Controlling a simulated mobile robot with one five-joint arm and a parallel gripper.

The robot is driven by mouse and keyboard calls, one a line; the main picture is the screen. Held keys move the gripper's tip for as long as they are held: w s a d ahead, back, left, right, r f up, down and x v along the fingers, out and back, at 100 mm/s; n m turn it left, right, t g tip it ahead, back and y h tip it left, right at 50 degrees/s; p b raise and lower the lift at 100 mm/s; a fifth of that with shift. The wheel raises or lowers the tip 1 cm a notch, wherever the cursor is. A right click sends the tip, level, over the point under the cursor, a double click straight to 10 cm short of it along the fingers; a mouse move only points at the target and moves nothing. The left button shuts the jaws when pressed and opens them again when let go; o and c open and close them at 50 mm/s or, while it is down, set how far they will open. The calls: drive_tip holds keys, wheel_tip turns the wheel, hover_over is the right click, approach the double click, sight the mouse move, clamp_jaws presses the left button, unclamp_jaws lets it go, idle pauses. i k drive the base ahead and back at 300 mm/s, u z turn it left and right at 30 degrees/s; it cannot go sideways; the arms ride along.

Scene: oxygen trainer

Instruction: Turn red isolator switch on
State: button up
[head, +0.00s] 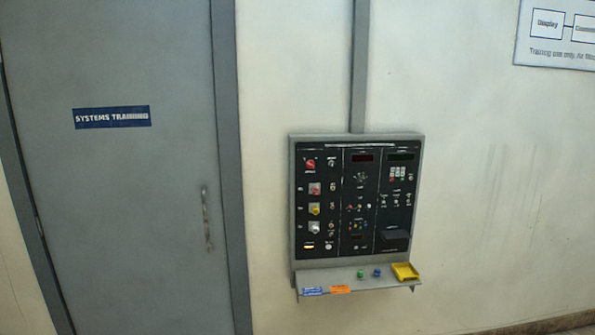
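A grey wall-mounted control panel (356,256) with a black face hangs right of the door in the head view. A red rotary switch (310,165) sits at the top of its left column; its exact pointer position is too small to tell. Below it are another red switch (314,189), a yellow switch (314,209) and a white switch (314,228). Which red switch is the isolator cannot be read. My gripper is not in view.
A shelf (380,283) under the panel holds a green knob (361,275), a blue knob (377,273), a yellow tray (405,271) and blue and orange labels. A closed grey door (120,200) stands left. A conduit (359,70) runs up from the panel.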

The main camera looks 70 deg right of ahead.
sight(310, 164)
drive_tip(key=z, duration=0.2)
drive_tip(key=i, duration=1.05)
drive_tip(key=z, duration=0.95)
drive_tip(key=i, duration=0.75)
drive_tip(key=z, duration=0.3)
drive_tip(key=k, duration=0.65)
drive_tip(key=z, duration=0.25)
drive_tip(key=i, duration=0.65)
drive_tip(key=u, duration=0.1)
